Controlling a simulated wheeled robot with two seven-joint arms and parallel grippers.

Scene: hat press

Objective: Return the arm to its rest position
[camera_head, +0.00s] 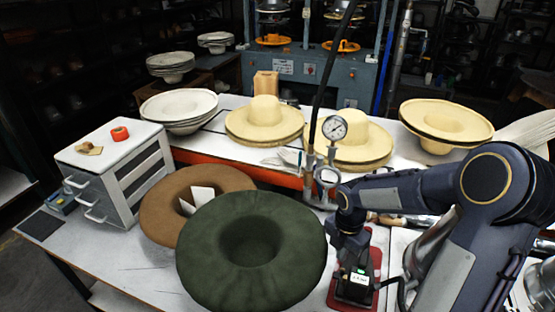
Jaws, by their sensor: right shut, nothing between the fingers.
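My right arm comes in from the right edge, its elbow raised over the table's right side. My right gripper (354,284) hangs down at the lower middle right, just right of the dark green felt hat. It is shut and holds nothing; its fingertips are hard to make out against the dark parts and the red plate (377,262) by it. The green hat (205,255) lies crown-down on the white table (85,262), overlapping a brown hat (160,208) that has a white paper piece in it. My left gripper is not in view.
A white drawer unit (95,155) stands at the left, with orange tape (120,133) on top. A pressure gauge (334,128) on a pipe stands behind my right wrist. Straw hats (265,112) and white hats line the rear. A blue-grey press (300,70) stands behind.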

